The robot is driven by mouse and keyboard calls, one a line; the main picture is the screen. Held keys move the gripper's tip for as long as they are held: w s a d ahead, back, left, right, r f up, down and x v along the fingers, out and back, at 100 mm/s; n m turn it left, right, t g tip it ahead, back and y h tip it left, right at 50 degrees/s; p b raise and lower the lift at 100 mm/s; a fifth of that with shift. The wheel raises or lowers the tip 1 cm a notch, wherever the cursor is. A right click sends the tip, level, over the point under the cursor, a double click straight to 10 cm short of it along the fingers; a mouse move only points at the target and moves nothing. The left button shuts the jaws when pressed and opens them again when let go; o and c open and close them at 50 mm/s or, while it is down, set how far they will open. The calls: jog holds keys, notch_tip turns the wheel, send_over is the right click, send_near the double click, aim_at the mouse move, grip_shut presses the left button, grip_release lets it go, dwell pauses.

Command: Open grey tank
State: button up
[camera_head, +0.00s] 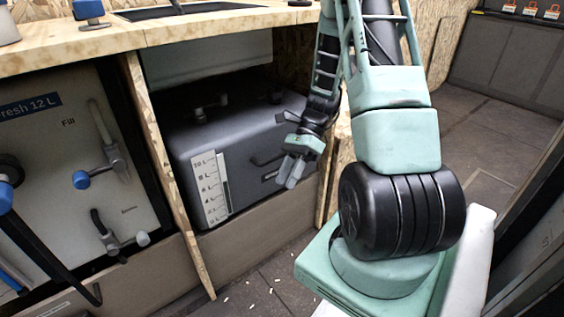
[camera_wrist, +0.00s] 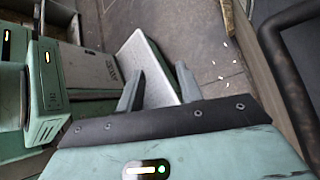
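The grey tank (camera_head: 245,125) is a dark grey box in the bay under the wooden counter in the head view. It has a white level scale (camera_head: 210,188) on its front, a dark handle (camera_head: 268,157) and a fitting (camera_head: 212,106) on top. My gripper (camera_head: 293,180) is in front of the tank's right side, pointing down, near the handle. I cannot tell whether it touches the tank. In the wrist view my gripper (camera_wrist: 160,82) has its two fingers apart with nothing between them. The tank's left edge is partly behind a wooden divider.
A white tank (camera_head: 60,150) marked "Fresh 12 L" with blue-ended taps stands left of the divider (camera_head: 170,170). The counter (camera_head: 190,30) overhangs the bay. A dark curved bar (camera_wrist: 288,75) shows at the wrist view's right. Small white bits (camera_head: 252,282) lie on the floor.

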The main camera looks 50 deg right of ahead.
jog(key=s+d+f+m+t+y, duration=0.2)
jog(key=d+f+m+t+y, duration=0.15)
jog(key=d+m+t, duration=0.7)
jog(key=m+t+h, duration=0.3)
jog(key=m+t, duration=0.4)
jog(key=m, duration=0.5)
send_near(282, 155)
jog(key=shift+n, duration=0.25)
jog(key=shift+w+d+f+b+x, duration=0.1)
jog(key=shift+b+x, duration=0.7)
jog(key=shift+x, duration=0.85)
jog(key=shift+w+d+f+b+x, duration=0.1)
jog(key=shift+b+x, duration=0.7)
jog(key=shift+x, duration=0.9)
jog(key=shift+d+f+b+x, duration=0.1)
jog(key=shift+b+x, duration=0.7)
jog(key=shift+x, duration=0.85)
jog(key=shift+c, duration=0.4)
grip_shut()
